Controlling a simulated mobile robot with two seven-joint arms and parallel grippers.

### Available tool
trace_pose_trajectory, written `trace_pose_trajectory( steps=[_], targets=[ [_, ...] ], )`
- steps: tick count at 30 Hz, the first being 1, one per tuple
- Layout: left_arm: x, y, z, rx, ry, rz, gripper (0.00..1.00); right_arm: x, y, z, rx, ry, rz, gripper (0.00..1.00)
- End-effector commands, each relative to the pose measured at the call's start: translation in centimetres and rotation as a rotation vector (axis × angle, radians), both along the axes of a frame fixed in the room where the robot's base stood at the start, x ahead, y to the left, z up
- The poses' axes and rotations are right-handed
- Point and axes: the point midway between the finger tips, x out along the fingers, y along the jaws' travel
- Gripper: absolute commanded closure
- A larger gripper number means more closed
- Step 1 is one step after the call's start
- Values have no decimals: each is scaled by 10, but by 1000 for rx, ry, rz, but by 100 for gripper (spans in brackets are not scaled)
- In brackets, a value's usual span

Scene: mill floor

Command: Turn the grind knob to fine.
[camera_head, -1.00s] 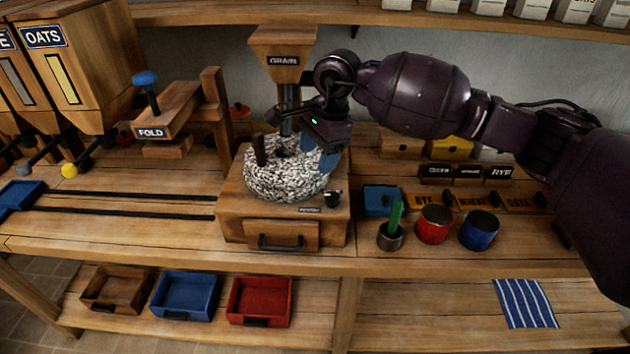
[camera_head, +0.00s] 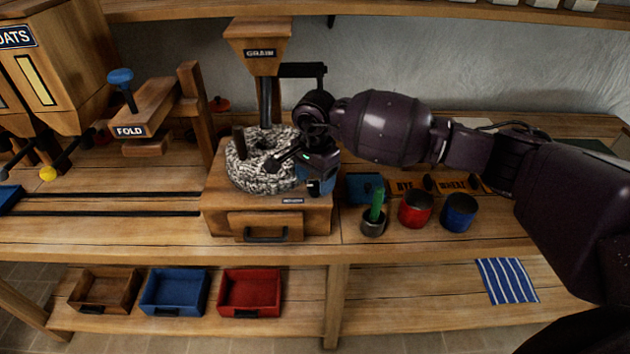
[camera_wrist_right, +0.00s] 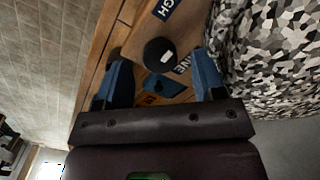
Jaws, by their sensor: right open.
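The grind knob (camera_head: 313,188) is a small black knob at the front right of the wooden mill (camera_head: 222,212). In the right wrist view, the knob (camera_wrist_right: 158,51) shows a pale mark on top, beside partly hidden labels ending in "GH" and "NE". My right gripper (camera_head: 318,178) is open, its blue fingers close above the knob. In the wrist view the knob lies between and just beyond the fingers; contact cannot be told. My left gripper is not in view.
The speckled millstone (camera_head: 245,176) is right beside the gripper. The grain hopper (camera_head: 257,42) stands above it. To the right are a cup with a green handle (camera_head: 373,226), a red pot (camera_head: 415,210) and a blue pot (camera_head: 459,212). The bench front is clear.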

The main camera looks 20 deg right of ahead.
Motion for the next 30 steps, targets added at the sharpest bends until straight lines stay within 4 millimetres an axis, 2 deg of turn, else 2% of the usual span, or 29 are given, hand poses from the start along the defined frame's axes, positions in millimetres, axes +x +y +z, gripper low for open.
trace_pose_trajectory(
  steps=[6,15,17,25,30],
  targets=[
    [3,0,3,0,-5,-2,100,0,0,-15,0,0,-1,37],
    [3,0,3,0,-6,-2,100,0,0,-17,0,0,0,37],
    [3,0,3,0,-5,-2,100,0,0,-17,0,0,-1,45],
    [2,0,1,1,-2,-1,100,0,0,-16,0,0,-1,86],
    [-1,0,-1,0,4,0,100,0,0,-16,0,0,-7,86]
  ],
)
